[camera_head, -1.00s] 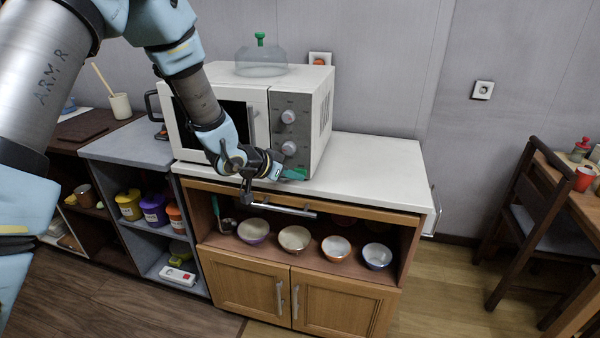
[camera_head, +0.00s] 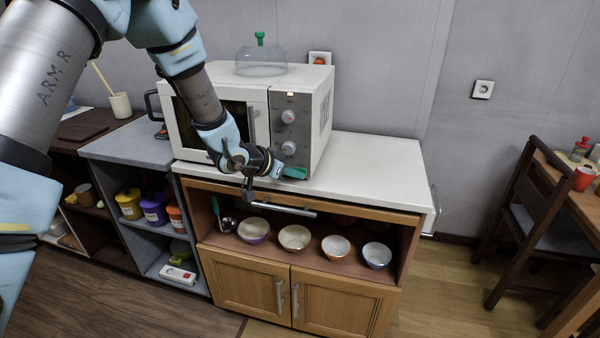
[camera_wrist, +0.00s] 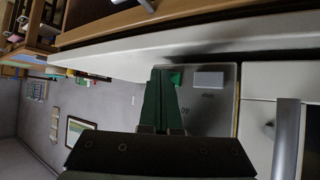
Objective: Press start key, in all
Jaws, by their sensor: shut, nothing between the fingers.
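The microwave (camera_head: 322,115) stands on the white counter, its door on the left and its grey control panel (camera_head: 279,132) on the right. The panel has two round knobs and a small lit display (camera_head: 290,94) at its top. My gripper (camera_head: 296,173) is shut and empty, its green fingertips at the bottom of the panel. In the wrist view the gripper (camera_wrist: 164,72) is close against the panel (camera_wrist: 215,120). A pale rectangular key (camera_wrist: 208,80) with small lettering shows beside the fingers. The fingers hide the panel behind their tips, so I cannot tell whether they touch.
The white counter (camera_head: 375,165) is clear to the right of the microwave. A glass dome (camera_head: 260,62) with a green knob sits on top of the microwave. Several bowls stand on the open shelf below. A chair (camera_head: 525,215) is at the right.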

